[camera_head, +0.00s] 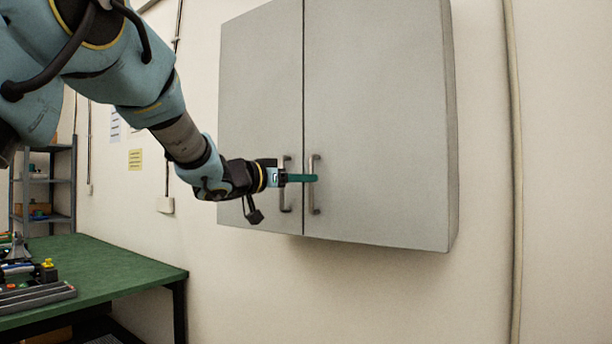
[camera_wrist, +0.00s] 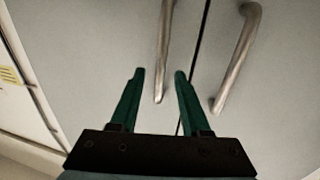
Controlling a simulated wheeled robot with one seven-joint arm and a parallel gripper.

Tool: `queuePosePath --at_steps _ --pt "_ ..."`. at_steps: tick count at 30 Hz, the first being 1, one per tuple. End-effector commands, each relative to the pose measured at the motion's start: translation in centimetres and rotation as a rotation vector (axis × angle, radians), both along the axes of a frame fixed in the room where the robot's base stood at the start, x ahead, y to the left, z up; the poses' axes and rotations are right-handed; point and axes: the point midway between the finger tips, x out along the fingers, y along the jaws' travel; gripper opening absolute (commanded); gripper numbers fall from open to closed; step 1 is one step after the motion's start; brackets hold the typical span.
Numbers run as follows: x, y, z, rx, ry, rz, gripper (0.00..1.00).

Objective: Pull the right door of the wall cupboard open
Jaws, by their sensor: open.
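The grey wall cupboard has two shut doors. The right door (camera_head: 375,120) carries a vertical metal bar handle (camera_head: 314,185) near the middle seam. The left door (camera_head: 260,90) has a matching handle (camera_head: 286,185). My gripper (camera_head: 314,178) has green fingers, and it is open in front of the doors at handle height. The right handle (camera_wrist: 237,60) lies to the right of both fingers. Contact cannot be told.
A green-topped workbench (camera_head: 110,262) with tools and a grey tray stands at the lower left. A shelf rack (camera_head: 45,182) is behind it. A vertical pipe (camera_head: 515,150) runs down the wall right of the cupboard. The space below the cupboard looks clear.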

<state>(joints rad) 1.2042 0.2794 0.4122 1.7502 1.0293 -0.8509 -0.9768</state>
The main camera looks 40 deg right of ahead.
Motion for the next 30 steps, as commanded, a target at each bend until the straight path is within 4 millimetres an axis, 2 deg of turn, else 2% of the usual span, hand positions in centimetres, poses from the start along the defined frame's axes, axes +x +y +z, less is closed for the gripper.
queuePosePath --at_steps 6,15,27,30 --pt "0.2 -1.8 0.0 0.001 0.000 0.002 0.47" --pt "0.2 -2.0 0.0 0.000 0.000 0.002 0.47" --pt "0.2 -2.0 0.0 0.001 0.000 0.002 0.01" --pt "0.2 -2.0 0.0 0.001 0.000 0.002 0.00"
